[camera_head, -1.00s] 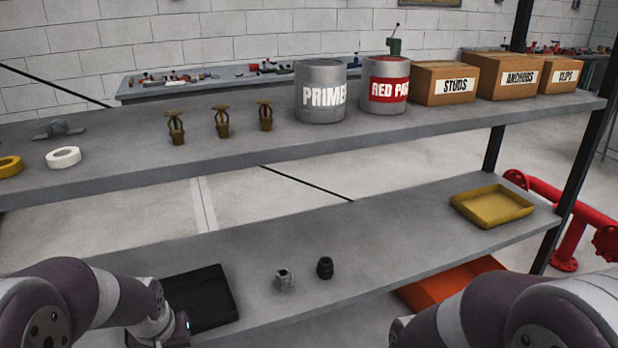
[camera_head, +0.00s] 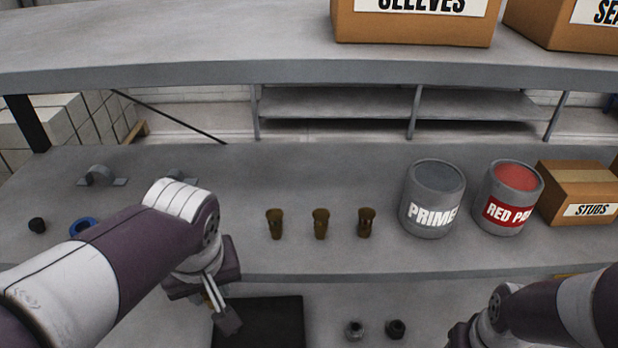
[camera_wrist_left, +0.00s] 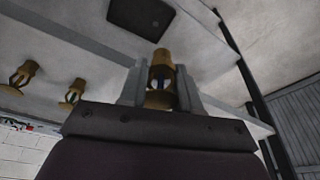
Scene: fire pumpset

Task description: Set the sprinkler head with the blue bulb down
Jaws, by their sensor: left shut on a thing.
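A brass sprinkler head (camera_wrist_left: 160,75) shows in the left wrist view between the fingers of my left gripper (camera_wrist_left: 160,92), which is shut on it. A small dark-blue bulb seems to show inside its frame. Three other brass sprinkler heads stand in a row on the middle shelf: left (camera_head: 275,223), middle (camera_head: 320,222) and right (camera_head: 366,222).
The primer can (camera_head: 432,200), red paint can (camera_head: 507,198) and studs box (camera_head: 585,195) stand right of the row. A blue ring (camera_head: 82,228), black fitting (camera_head: 38,225) and grey clamp (camera_head: 100,177) lie left. Two fittings (camera_head: 354,329) (camera_head: 396,329) sit on the lower shelf.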

